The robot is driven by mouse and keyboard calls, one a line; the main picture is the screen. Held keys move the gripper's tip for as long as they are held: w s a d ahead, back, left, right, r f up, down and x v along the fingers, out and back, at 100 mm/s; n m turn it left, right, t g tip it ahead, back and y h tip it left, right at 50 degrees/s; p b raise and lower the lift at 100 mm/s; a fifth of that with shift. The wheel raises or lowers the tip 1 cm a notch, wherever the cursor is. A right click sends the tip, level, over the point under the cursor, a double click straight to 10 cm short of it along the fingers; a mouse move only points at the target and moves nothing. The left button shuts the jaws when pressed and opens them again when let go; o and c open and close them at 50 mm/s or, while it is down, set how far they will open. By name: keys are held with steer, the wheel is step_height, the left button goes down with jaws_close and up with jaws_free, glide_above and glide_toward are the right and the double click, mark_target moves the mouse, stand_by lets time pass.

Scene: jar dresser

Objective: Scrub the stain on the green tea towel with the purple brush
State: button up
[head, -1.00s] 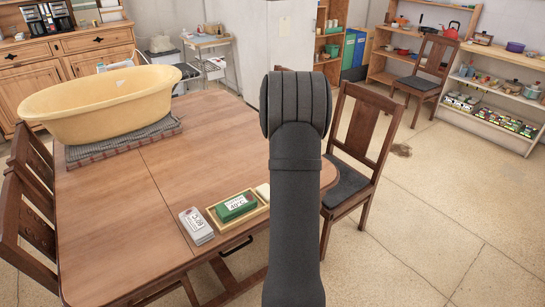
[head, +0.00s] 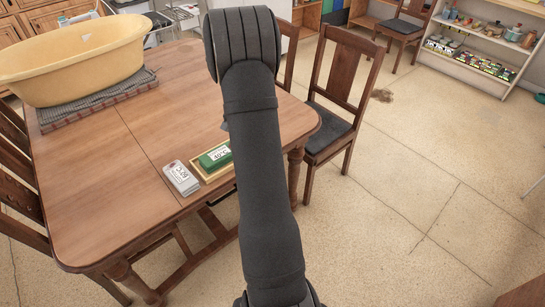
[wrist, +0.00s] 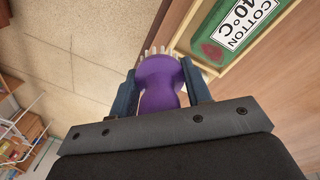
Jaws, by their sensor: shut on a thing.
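My gripper (wrist: 160,72) is shut on the purple brush (wrist: 160,98) in the wrist view. The brush's pale bristles point away from the wrist. The green towel (wrist: 232,12) lies flat, with a white "COTTON 40°C" label and a dark red stain (wrist: 213,51) near its corner. In the wrist view the brush is left of the towel, near the tray's edge; I cannot tell its height. In the head view the towel (head: 207,160) lies in a shallow wooden tray (head: 217,174) near the table's edge. My arm hides the gripper and brush there.
A stack of grey-white labelled items (head: 181,178) sits left of the tray on the wooden table (head: 110,195). A yellow tub (head: 75,62) stands on a grey mat (head: 112,98) at the far left. Chairs (head: 338,90) stand close around the table. The middle tabletop is clear.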

steer(key=shift+n+y, duration=0.3)
steer(key=shift+y, duration=0.4)
steer(key=a+r, duration=0.2)
steer(key=a, duration=0.1)
steer(key=a+r, duration=0.2)
steer(key=a, duration=0.1)
steer(key=w+a+r, duration=0.1)
steer(key=a+r, duration=0.1)
steer(key=a, duration=0.1)
steer(key=shift+w+a, duration=0.1)
steer(key=shift+c, duration=0.3)
steer(key=shift+f, duration=2.5)
steer(key=shift+f, duration=3)
steer(key=shift+w+d+f, duration=0.35)
steer(key=shift+w+f, duration=0.05)
steer(key=shift+f, duration=0.05)
steer(key=shift+w+d, duration=1.3)
steer(key=shift+d, duration=0.05)
steer(key=shift+s+a, duration=1.75)
steer(key=shift+a, duration=0.05)
steer(key=w+d, duration=0.3)
steer(key=shift+w+d, duration=0.2)
steer(key=shift+d, duration=0.05)
step_height(320, 180, up, 8)
